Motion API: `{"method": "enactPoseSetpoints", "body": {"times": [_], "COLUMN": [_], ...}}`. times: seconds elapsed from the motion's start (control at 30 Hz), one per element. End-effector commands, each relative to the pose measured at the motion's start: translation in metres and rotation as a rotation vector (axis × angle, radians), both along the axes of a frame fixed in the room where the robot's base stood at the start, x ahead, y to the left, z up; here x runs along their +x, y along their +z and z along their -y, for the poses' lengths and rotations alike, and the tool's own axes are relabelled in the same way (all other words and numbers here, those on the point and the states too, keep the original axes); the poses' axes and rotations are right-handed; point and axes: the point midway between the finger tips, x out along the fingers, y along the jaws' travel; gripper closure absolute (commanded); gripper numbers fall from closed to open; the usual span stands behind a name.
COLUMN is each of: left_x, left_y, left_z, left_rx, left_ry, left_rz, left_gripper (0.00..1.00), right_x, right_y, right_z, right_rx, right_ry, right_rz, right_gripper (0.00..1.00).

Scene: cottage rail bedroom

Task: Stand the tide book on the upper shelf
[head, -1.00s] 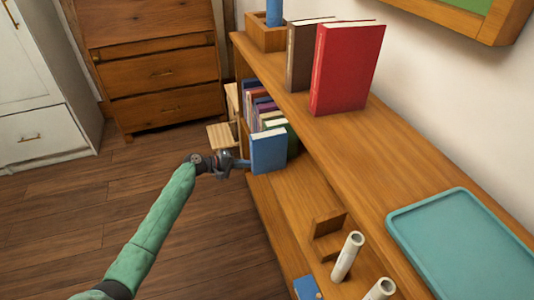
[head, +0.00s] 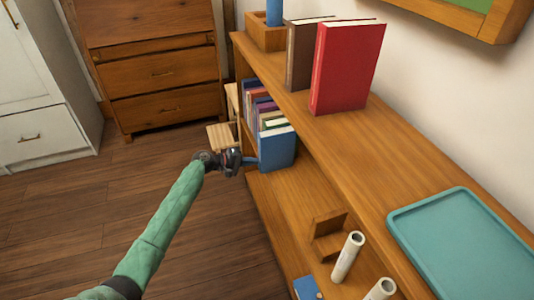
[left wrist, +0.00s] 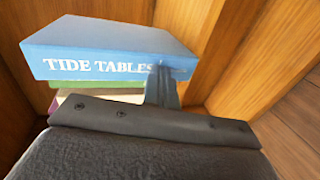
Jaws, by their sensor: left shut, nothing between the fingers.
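The tide book (head: 277,150) is blue and stands upright at the near end of the book row on the lower shelf. Its spine, lettered TIDE TABLES, fills the upper part of the left wrist view (left wrist: 105,50). My left gripper (head: 248,161) is shut and empty, with its fingertips at the spine; in the left wrist view the fingers (left wrist: 163,85) overlap the end of the title. They look to be against the spine, not around it. The upper shelf (head: 355,145) carries a red book (head: 345,68) and a brown book (head: 301,55). My right gripper is out of view.
Several other books (head: 258,108) stand behind the tide book. A teal tray (head: 465,245) and a wooden box (head: 262,38) are on the upper shelf, with bare board between tray and red book. A wooden holder (head: 328,240) and two pale tubes (head: 347,256) are lower down.

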Motion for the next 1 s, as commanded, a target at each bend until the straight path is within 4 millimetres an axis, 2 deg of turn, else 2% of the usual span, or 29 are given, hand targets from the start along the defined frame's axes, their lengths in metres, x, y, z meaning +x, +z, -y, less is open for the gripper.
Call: {"method": "enactPoseSetpoints", "body": {"times": [1.0], "left_x": [0.013], "left_y": [0.000], "left_z": [0.031], "left_rx": [0.000], "left_ry": [-0.001], "left_rz": [0.001], "left_gripper": [1.00], "right_x": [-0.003], "right_y": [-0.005], "right_z": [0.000], "right_rx": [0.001], "right_ry": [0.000], "right_rz": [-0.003], "right_gripper": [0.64]}}
